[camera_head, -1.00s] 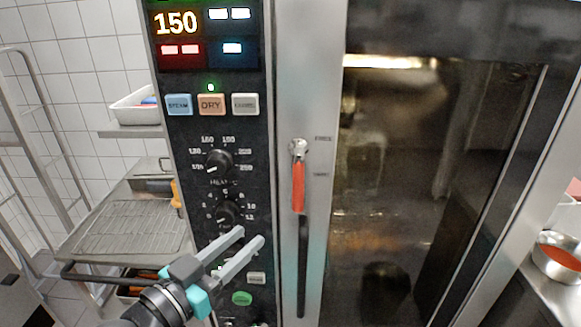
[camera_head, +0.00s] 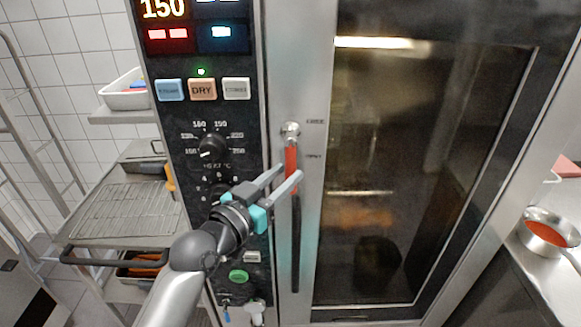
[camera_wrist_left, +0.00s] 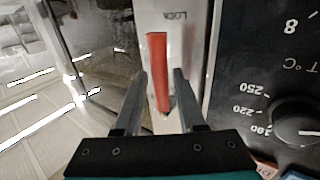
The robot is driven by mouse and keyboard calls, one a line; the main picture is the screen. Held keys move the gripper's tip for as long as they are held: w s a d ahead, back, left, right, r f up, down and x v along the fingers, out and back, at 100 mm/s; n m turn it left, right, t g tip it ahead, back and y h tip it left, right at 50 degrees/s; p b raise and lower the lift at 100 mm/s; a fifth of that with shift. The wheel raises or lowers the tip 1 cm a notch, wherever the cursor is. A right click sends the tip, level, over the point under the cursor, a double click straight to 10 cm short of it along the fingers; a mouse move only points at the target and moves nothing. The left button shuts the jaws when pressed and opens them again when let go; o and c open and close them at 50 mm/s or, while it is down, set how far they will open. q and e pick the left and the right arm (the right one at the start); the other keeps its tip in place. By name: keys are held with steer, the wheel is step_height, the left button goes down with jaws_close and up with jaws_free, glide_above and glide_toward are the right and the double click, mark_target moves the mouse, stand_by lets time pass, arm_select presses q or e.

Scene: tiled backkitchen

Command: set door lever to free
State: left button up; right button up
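The door lever (camera_head: 291,157) is a red handle hanging straight down from a round metal pivot (camera_head: 290,131) on the oven's steel door strip. Two small labels lie to its right in the head view, too small to read. In the left wrist view the lever (camera_wrist_left: 158,65) shows upside down, with a label reading LOCK near its free end. My left gripper (camera_head: 288,171) is open, its fingers one on each side of the lever. The left wrist view shows gaps between the lever and both fingers (camera_wrist_left: 160,76). My right gripper is not in view.
The oven control panel (camera_head: 160,120) with knobs and buttons is left of the lever, behind my left wrist. A long black door handle (camera_head: 296,250) runs below the lever. The glass door (camera_head: 420,150) fills the right. A rack with a wire shelf (camera_head: 125,212) stands left.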

arm_select(q)
steer(key=shift+x, duration=1.35)
jaws_close()
stand_by(0.5)
